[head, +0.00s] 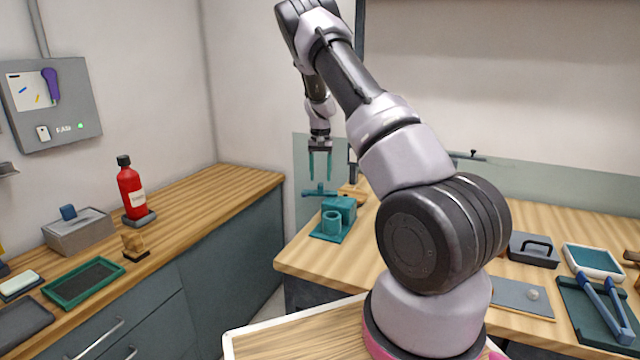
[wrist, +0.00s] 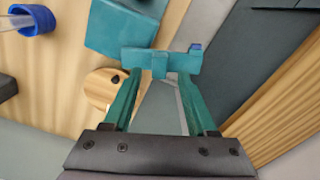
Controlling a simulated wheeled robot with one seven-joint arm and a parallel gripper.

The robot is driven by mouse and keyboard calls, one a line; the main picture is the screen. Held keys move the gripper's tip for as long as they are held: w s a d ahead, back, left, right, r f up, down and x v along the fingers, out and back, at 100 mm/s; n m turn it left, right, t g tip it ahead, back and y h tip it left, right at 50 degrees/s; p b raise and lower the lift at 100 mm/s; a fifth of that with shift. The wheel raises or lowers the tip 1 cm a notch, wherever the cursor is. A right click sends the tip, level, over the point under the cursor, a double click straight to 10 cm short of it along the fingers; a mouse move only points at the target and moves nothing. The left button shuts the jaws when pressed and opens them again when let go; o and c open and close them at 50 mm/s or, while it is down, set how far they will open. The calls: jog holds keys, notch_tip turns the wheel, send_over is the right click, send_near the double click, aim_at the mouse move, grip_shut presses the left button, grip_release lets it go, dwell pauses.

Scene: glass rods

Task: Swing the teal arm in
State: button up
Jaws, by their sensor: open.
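The teal arm (head: 318,190) is a short bar beside a teal block (head: 342,208) on the right-hand bench. In the wrist view the teal arm (wrist: 152,63) lies crosswise just past my fingertips, with a small blue end piece (wrist: 196,47) at its right. The teal block (wrist: 122,28) is above it there. My gripper (head: 320,178) points down above the teal arm, with its teal fingers apart. In the wrist view my gripper (wrist: 157,78) has nothing clearly between its fingers; whether the tips touch the arm I cannot tell.
A blue-rimmed holder with a clear rod (wrist: 32,20) and a round wooden disc (wrist: 108,88) are near in the wrist view. A red bottle (head: 132,190) stands on the left bench (head: 215,195).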

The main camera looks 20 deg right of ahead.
aim_at(321, 184)
jog(key=shift+f, duration=1.75)
grip_shut()
